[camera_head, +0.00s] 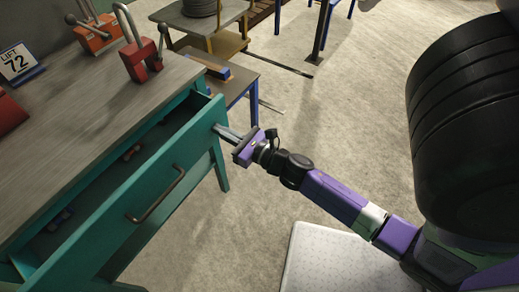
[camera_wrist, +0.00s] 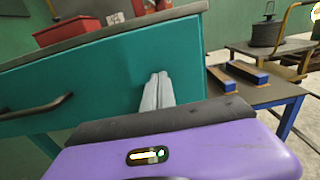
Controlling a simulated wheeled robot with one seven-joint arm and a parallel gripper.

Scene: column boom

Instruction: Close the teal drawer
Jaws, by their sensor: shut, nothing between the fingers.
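The teal drawer (camera_head: 112,217) stands pulled out from the teal workbench (camera_head: 95,90), and its inside shows with a few small items in it. A dark bar handle (camera_head: 157,196) sits on its front. My gripper (camera_head: 219,129) is at the right end of the drawer front, with its fingers shut and empty. In the wrist view the teal front (camera_wrist: 110,75) fills the middle, and the shut fingertips (camera_wrist: 163,77) point at it near its right edge. They look touching or very close; I cannot tell which. The handle is at the left there.
Red and orange clamps (camera_head: 141,50) and a LIFT 72 sign (camera_head: 17,62) stand on the benchtop. A small blue-legged table (camera_head: 232,80) is behind the drawer's right end.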

